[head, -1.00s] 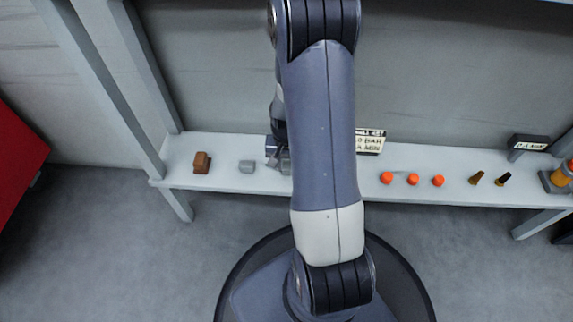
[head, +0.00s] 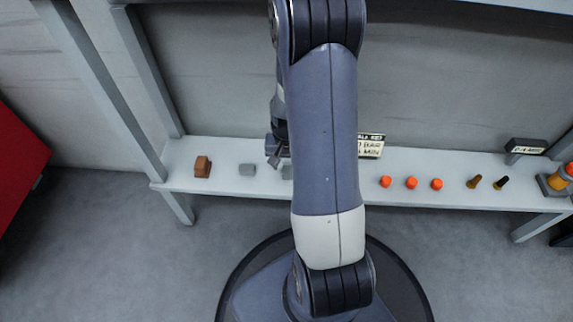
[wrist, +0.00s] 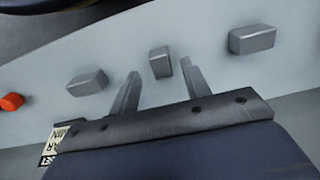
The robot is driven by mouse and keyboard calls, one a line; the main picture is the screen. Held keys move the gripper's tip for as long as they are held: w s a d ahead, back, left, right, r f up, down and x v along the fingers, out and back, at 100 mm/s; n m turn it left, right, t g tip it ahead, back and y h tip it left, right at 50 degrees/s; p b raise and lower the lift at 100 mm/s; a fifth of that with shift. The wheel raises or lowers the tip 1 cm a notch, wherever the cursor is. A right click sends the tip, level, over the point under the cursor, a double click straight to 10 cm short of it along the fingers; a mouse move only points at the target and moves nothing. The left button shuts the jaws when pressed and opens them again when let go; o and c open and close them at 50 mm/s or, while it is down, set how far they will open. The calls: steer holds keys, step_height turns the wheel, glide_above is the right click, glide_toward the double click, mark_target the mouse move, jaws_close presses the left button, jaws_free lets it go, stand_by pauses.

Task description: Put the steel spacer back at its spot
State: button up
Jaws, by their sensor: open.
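Three plain grey blocks stand on the shelf in the wrist view: a middle block (wrist: 160,62), a left block (wrist: 87,81) and a right block (wrist: 252,39). I cannot tell by looks alone which is the steel spacer. My gripper (wrist: 159,69) is open, with its fingertips apart on either side of the middle block and nothing clamped. In the head view my gripper (head: 277,158) hangs just above the shelf. One grey block (head: 247,170) is left of it, and another (head: 287,172) is just below it, partly hidden by my arm.
The long pale shelf (head: 225,181) also holds a brown block (head: 202,167) at the left. Right of my arm are a lettered sign (head: 371,146), orange caps (head: 411,183), small bolts (head: 474,182) and an orange-topped fitting (head: 560,178). A wall stands behind.

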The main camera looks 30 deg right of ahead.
mark_target(287, 171)
step_height(287, 171, up, 10)
steer(key=p, duration=0.3)
steer(key=shift+p, duration=0.3)
steer(key=shift+d+f, duration=0.1)
steer(key=shift+f, duration=0.05)
